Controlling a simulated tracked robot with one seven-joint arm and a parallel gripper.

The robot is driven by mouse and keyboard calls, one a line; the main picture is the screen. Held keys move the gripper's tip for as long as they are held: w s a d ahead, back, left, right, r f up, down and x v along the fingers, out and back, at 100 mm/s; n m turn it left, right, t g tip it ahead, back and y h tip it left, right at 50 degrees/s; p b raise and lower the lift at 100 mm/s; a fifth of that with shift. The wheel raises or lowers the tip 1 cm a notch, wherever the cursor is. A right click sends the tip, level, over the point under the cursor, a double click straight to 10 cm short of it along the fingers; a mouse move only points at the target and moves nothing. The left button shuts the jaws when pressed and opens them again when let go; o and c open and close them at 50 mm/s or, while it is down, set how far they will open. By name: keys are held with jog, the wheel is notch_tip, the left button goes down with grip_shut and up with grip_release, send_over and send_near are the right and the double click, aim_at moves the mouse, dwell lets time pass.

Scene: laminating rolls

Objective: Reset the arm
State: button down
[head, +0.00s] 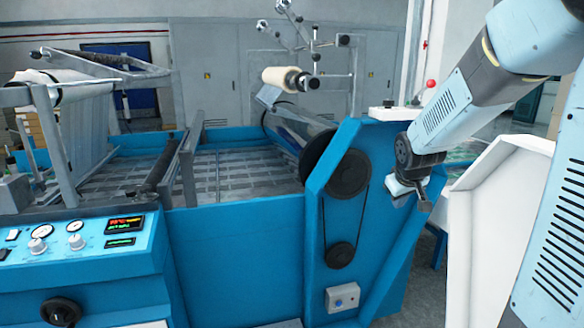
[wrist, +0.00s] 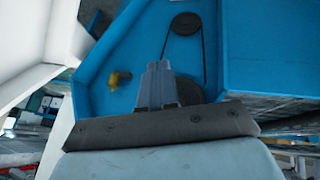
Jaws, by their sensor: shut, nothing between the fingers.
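My gripper (head: 412,200) hangs at the end of my light-blue arm on the right of the head view, close to the right side of the blue laminating machine (head: 240,260). The wrist view shows my gripper (wrist: 158,70) with its two grey fingers together and nothing between them. Behind the fingers in the wrist view are the machine's blue side panel (wrist: 120,45) and a dark pulley (wrist: 185,24) with a belt.
A white panel (head: 490,220) stands just right of my gripper. A red-knobbed lever (head: 430,84) rises from the machine's top. A pale roll (head: 282,79) sits at the back. A control panel (head: 85,240) with gauges is at left. Grey cabinets (head: 215,75) line the wall.

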jog(key=s+a+r+m, duration=0.1)
jog(key=s+r, duration=0.2)
jog(key=s, duration=0.6)
jog(key=s+a+r+m+y, duration=0.1)
jog(key=s+a+r, duration=0.1)
jog(key=s, duration=0.6)
jog(key=s+a+r+m, duration=0.1)
jog(key=s+r, duration=0.3)
jog(key=s, duration=0.5)
jog(key=shift+s+a+g, duration=0.3)
jog(key=shift+s+a, duration=0.05)
jog(key=shift+a, duration=0.15)
jog(key=shift+d+r, duration=0.1)
